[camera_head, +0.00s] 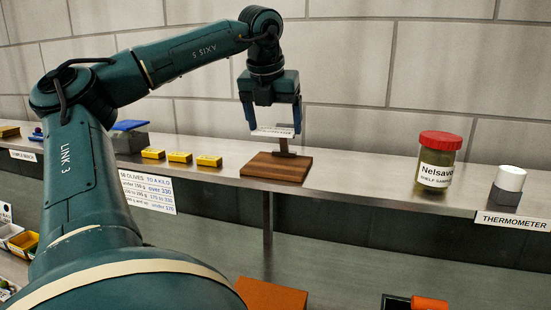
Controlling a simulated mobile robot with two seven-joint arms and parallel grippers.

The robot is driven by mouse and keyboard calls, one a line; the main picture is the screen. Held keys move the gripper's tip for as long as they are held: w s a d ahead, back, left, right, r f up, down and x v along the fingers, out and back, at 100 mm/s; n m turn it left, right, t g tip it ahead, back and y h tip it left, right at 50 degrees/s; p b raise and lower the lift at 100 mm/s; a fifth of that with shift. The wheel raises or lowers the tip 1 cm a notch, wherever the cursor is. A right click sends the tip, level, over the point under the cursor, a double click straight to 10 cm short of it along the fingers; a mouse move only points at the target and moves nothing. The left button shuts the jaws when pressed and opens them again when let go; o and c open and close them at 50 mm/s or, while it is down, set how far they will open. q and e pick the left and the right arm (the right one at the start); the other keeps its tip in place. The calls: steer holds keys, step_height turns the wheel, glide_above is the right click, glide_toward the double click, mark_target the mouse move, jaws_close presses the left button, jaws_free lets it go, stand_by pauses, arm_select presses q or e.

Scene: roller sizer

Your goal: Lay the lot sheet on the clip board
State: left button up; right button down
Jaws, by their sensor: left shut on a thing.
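My left gripper (271,122) points down above the shelf, its blue fingers shut on the lot sheet. The lot sheet (268,132) is a small white piece with dark print, seen at a flat angle between the fingertips. Below it on the shelf lies a brown wooden board (278,168), which looks like the clip board. A small brown upright piece (283,146) shows at its back, just under the sheet. The sheet appears above the board; whether it touches the upright piece I cannot tell. My right gripper is out of view.
On the metal shelf (355,170), several yellow boxes (180,157) sit left of the board. A red-lidded jar (437,165) and a white-topped thermometer block (508,184) stand to the right. The shelf between board and jar is clear. A block wall (350,60) rises behind.

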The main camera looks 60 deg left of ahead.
mark_target(276, 165)
arm_select(q)
step_height(276, 165, down, 7)
steer(key=shift+f+b, duration=0.15)
steer(key=shift+b, duration=0.25)
steer(key=shift+f, duration=0.2)
steer(key=o, duration=0.9)
steer(key=shift+r, duration=0.1)
steer(key=shift+r, duration=0.25)
steer(key=v, duration=1.1)
steer(key=shift+s+d+r, duration=0.15)
steer(key=shift+d+r, duration=0.05)
steer(key=shift+r, duration=0.15)
steer(key=shift+f, duration=0.1)
